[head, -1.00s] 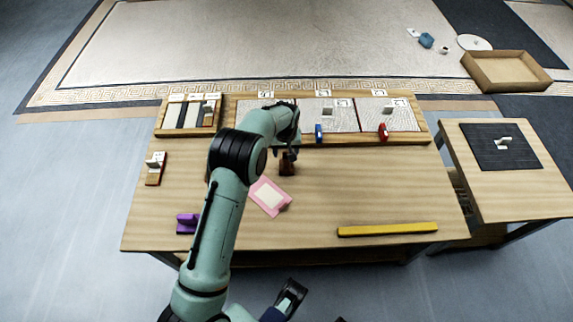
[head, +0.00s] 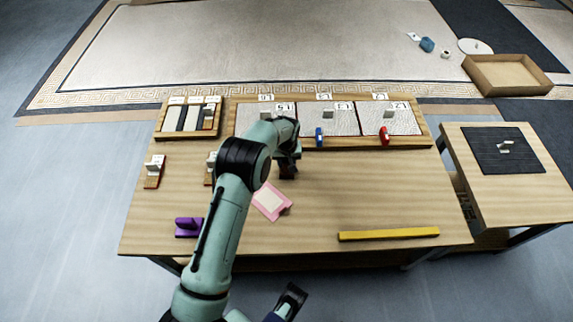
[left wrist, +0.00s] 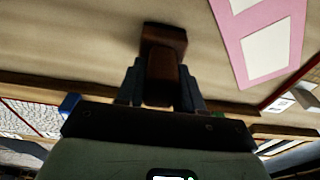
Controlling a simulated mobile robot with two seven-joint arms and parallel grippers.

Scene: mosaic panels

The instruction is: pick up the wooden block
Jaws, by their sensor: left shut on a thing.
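The wooden block (left wrist: 163,42) is dark brown and shows in the left wrist view between the fingers of my left gripper (left wrist: 162,80). The fingers are closed on its narrower upper part, and its wider end sticks out beyond them. In the head view my left gripper (head: 287,160) is over the middle of the table, and the block (head: 288,173) shows only as a small dark patch under it. I cannot tell whether the block touches the table. A dark end piece, perhaps my right gripper (head: 291,297), is low in the head view, away from the block.
A pink-framed card (head: 271,201) lies close to the block. A purple piece (head: 188,227) and a yellow bar (head: 388,234) lie near the front edge. The panel tray (head: 330,143) with blue and red pieces borders the back. The table's right half is mostly clear.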

